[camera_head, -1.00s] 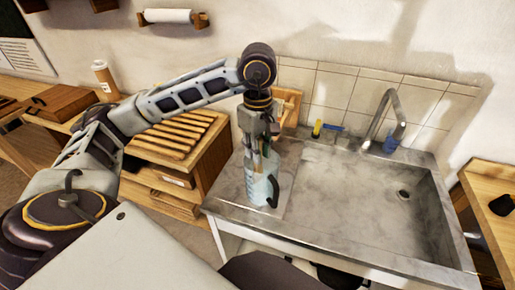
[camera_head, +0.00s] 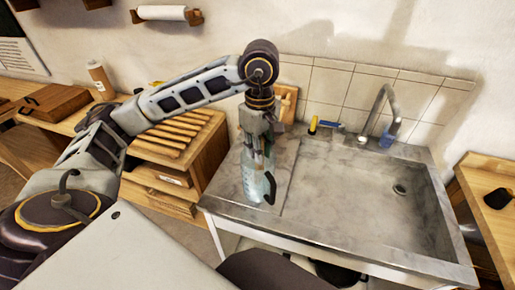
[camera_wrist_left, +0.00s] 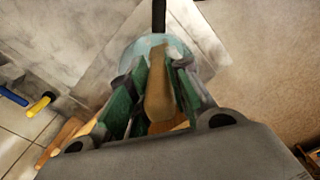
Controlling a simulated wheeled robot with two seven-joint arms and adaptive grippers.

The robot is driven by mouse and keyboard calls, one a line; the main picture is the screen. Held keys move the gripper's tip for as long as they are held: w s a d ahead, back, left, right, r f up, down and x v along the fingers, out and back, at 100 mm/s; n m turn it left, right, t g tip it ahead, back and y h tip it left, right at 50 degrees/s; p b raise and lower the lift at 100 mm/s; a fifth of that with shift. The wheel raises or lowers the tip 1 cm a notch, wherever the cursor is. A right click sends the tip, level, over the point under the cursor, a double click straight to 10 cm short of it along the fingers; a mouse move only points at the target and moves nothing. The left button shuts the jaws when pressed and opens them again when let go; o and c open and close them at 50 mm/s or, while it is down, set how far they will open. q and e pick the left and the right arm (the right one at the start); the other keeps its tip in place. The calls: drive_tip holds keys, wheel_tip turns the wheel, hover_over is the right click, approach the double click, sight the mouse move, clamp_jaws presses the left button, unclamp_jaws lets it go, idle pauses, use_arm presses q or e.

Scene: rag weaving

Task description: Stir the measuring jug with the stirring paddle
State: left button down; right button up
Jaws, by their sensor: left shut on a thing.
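The measuring jug (camera_head: 256,183) is clear, bluish, with a dark handle. It stands upright on the grey counter left of the sink basin, and it also shows in the left wrist view (camera_wrist_left: 199,60). My left gripper (camera_head: 258,150) is directly above the jug, pointing down. In the left wrist view my left gripper (camera_wrist_left: 155,95) is shut on the wooden stirring paddle (camera_wrist_left: 160,92), between its green finger pads. The paddle's lower end reaches down toward the jug's mouth; how deep it sits is hidden. My right gripper is not in view.
The sink basin (camera_head: 365,205) with a tap (camera_head: 378,108) lies to the right. A yellow and blue brush (camera_head: 325,124) lies behind it. A wooden slatted rack (camera_head: 175,138) is at left. A wooden box stands behind the jug.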

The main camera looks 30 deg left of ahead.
use_arm(q)
drive_tip(key=shift+w, duration=0.15)
drive_tip(key=shift+w+d, duration=0.15)
drive_tip(key=shift+w, duration=0.3)
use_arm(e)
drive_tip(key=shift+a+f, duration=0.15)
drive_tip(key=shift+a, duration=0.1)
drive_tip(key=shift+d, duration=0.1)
use_arm(q)
drive_tip(key=shift+w+a+b, duration=0.4)
drive_tip(key=shift+a+b, duration=0.05)
drive_tip(key=shift+b, duration=0.05)
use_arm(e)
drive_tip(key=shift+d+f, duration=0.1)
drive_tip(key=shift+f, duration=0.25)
